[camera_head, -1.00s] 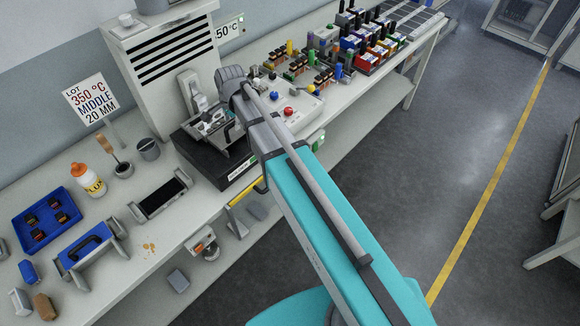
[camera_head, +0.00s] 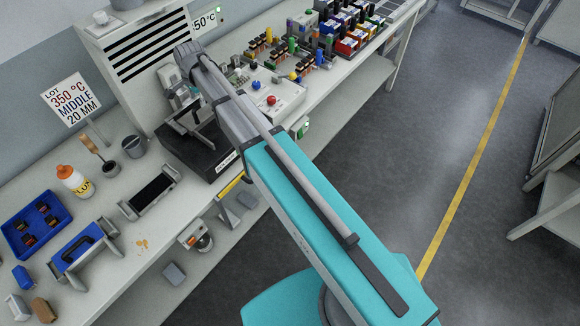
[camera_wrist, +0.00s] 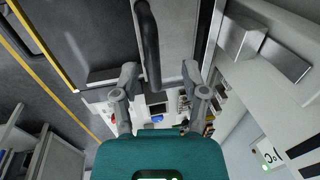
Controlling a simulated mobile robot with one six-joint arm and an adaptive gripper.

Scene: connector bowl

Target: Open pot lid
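A black box-like pot unit (camera_head: 222,162) with a white label stands at the bench's edge, partly hidden by my arm in the head view. A dark, handle-like curved bar (camera_wrist: 149,45) crosses the upper middle of the wrist view, in front of dark and grey flat panels; I take it for the lid handle. My gripper (camera_wrist: 160,72) is open, one finger on each side of this bar, with gaps showing. In the head view, my gripper (camera_head: 183,97) is above the back of the pot unit, and its fingertips are hard to make out. The lid's exact angle cannot be told.
A white vented cabinet (camera_head: 140,50) stands behind the unit. A control box (camera_head: 275,98) with red and blue buttons is at its right. A grey beaker (camera_head: 134,146), flux bottle (camera_head: 75,182) and blue tray (camera_head: 22,243) are to the left.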

